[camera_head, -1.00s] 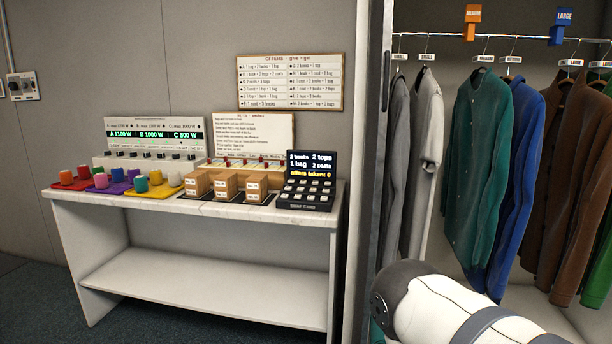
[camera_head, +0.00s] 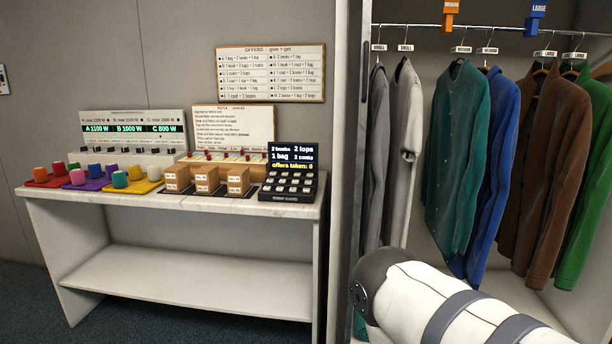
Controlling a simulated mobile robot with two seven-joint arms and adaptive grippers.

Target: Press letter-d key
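The black keypad (camera_head: 287,188) with several pale keys stands at the right end of the white table's top. Its screen (camera_head: 292,158) reads "2 books 2 tops 1 bag 2 coats" and "offers taken: 0". The letters on the keys are too small to read, so I cannot tell which key is D. A white link of my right arm crosses the lower right of the view, but its gripper is out of view. My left gripper is out of view too.
The white table (camera_head: 180,268) stands against the wall, with wooden blocks (camera_head: 205,181) and coloured cups (camera_head: 120,179) on it. An offers board (camera_head: 270,74) hangs above. At right, clothes hang from a rail in an open closet, beyond an upright panel edge (camera_head: 349,170).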

